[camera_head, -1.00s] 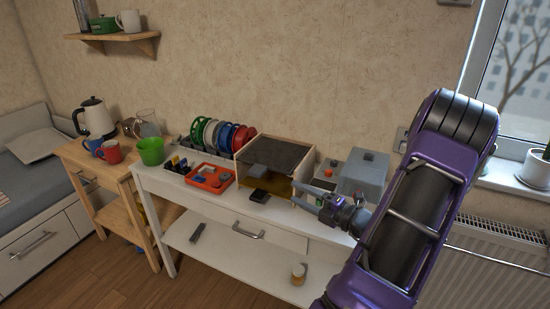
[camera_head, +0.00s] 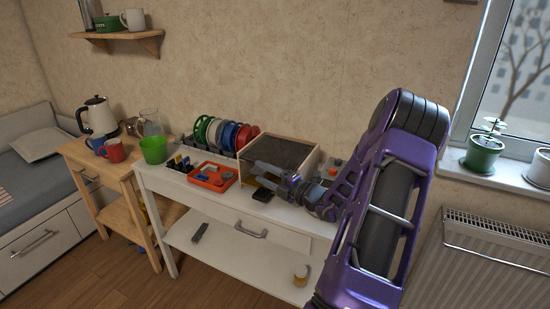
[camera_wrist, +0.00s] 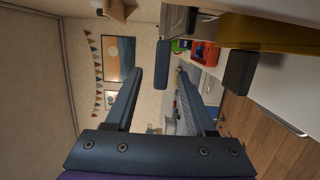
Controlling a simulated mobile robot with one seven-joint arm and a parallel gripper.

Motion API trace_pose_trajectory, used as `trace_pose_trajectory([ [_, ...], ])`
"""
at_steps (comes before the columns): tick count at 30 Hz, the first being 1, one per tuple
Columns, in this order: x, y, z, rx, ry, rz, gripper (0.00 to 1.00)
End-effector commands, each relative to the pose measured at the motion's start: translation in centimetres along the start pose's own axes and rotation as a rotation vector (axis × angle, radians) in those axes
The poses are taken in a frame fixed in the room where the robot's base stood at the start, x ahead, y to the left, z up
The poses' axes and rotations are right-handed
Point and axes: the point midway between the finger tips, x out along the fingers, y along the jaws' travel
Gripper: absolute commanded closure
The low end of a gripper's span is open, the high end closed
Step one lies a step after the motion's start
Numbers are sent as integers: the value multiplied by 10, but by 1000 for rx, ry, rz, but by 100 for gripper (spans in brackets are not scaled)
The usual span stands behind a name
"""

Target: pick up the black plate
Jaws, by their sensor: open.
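The box has a dark top panel (camera_head: 278,151). I cannot tell which of these is the black plate. In the wrist view a dark grey block (camera_wrist: 161,58) appears between the fingertips, with nothing gripped.
A red-orange tray (camera_head: 213,176) sits left of the box, with coloured spools (camera_head: 221,134) behind it. A green cup (camera_head: 153,150) stands at the table's left end.

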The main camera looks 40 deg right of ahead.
Motion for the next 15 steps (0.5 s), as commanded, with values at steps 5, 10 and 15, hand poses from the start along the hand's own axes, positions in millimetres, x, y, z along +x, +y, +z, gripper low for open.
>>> trace_pose_trajectory([
  [5,24,-1,0,-1,1,0,45],
  [10,26,-1,0,-1,0,-1,45],
  [15,26,-1,0,-1,0,-1,67],
])
